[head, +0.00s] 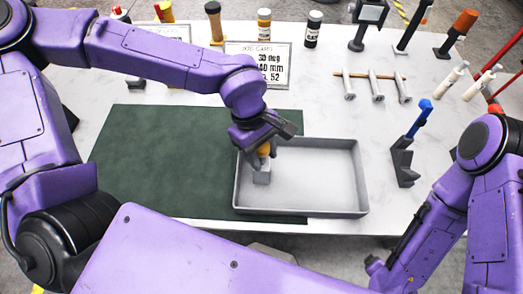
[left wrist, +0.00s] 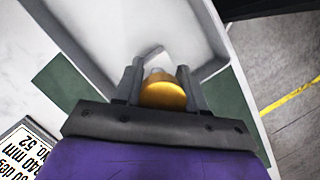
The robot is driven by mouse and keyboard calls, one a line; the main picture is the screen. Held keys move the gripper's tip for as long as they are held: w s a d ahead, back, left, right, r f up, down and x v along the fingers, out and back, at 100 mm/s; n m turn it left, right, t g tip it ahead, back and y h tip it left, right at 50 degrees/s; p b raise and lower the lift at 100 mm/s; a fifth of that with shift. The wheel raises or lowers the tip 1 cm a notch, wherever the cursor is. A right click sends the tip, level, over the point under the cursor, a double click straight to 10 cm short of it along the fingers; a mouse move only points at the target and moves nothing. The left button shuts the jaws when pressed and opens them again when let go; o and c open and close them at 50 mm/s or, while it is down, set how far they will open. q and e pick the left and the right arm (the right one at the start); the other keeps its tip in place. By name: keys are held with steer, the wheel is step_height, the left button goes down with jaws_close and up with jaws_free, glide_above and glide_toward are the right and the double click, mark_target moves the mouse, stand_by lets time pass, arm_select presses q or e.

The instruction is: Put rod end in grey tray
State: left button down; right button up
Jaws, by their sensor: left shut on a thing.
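The grey tray (head: 350,212) is a shallow rectangular box in the middle of the table, partly over a dark green mat. Its rim also shows in the left wrist view (left wrist: 80,52). My left gripper (head: 264,160) is over the left part of the tray, pointing down, shut on a gold-coloured piece with a pale grey part, which I take as the rod end (left wrist: 163,93). The fingers hide part of it. I cannot tell whether it touches the tray floor. The rest of the tray is empty. My right arm is at the right, with its gripper not visible.
The green mat (head: 150,160) is bare left of the tray. A printed sign (head: 268,66) stands behind my left wrist. A rack with several pale pegs (head: 376,85) is at the back right. A dark stand with a blue-handled tool (head: 403,160) is right of the tray.

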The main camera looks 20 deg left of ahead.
arm_select(q)
steer(key=shift+s, duration=0.1)
steer(key=c, duration=0.6)
jaws_free()
steer(key=shift+f, duration=0.1)
steer(key=v, duration=1.2)
steer(key=shift+r, duration=0.2)
